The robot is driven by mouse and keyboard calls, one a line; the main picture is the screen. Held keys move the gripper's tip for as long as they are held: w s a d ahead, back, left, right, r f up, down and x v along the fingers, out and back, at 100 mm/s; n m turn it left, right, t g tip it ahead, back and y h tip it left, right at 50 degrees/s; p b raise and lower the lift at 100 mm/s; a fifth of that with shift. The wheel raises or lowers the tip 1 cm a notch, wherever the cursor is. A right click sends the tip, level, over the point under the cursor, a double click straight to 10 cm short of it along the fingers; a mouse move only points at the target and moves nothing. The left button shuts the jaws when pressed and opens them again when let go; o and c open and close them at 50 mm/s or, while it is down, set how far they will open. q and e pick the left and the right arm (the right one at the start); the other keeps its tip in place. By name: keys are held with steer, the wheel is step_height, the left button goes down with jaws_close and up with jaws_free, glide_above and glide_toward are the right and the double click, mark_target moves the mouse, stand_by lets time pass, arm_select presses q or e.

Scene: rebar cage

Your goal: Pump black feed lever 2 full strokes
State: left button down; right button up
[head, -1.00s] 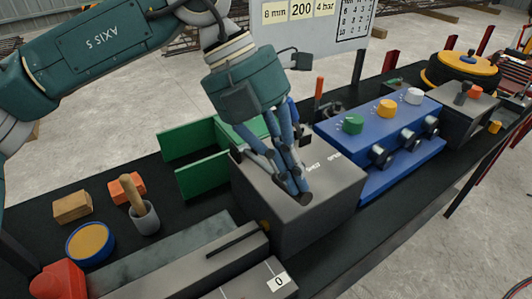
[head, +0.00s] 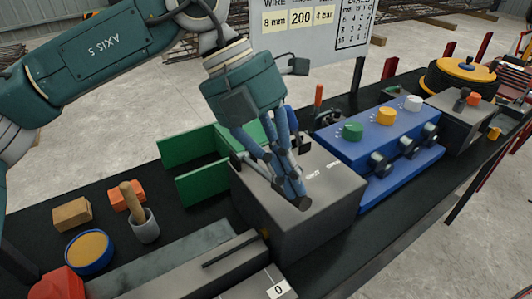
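My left gripper (head: 283,176) reaches down over the top of a grey box (head: 315,218) marked "SHUT" and "OPEN". Its blue-grey fingers are at or just above the box top, and their tips overlap a dark, slim part there. I cannot tell whether this part is the black feed lever or part of the gripper, nor whether the fingers close on anything. A black bar (head: 236,248) lies along a lower grey block in front. My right gripper is not in view.
Green panels (head: 190,150) stand left of the box. A blue unit (head: 385,140) with green, yellow and white knobs stands right of it. A mallet in a cup (head: 145,228), a blue-rimmed tub (head: 88,252) and small blocks (head: 72,215) are at left.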

arm_select(q)
steer(key=w+a+r+p, duration=0.2)
steer(key=w+r+p, duration=0.2)
steer(key=r+p, duration=0.3)
step_height(320, 180, up, 2)
steer(key=shift+w+a, duration=0.15)
steer(key=shift+w, duration=0.05)
steer(key=shift+p, duration=0.3)
